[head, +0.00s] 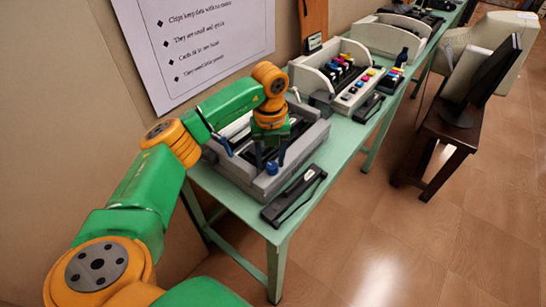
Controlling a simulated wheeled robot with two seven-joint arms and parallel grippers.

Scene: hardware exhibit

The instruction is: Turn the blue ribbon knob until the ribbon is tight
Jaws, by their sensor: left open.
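A grey dot-matrix style printer (243,178) sits on the near end of a green table. A small blue knob (271,168) shows at its front edge. My left gripper (270,160) points down over the printer's front, open, with one dark finger on each side of the knob as seen from here. I cannot tell whether the fingers touch it. The ribbon cannot be made out; my arm and gripper hide part of the printer's inside. My right gripper is not in view.
A black ribbon cartridge-like piece (294,197) lies at the green table's (232,196) front edge. A beige printer with coloured cartridges (349,92) stands behind. A dark stand with a monitor (485,78) is at right. The floor between is clear.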

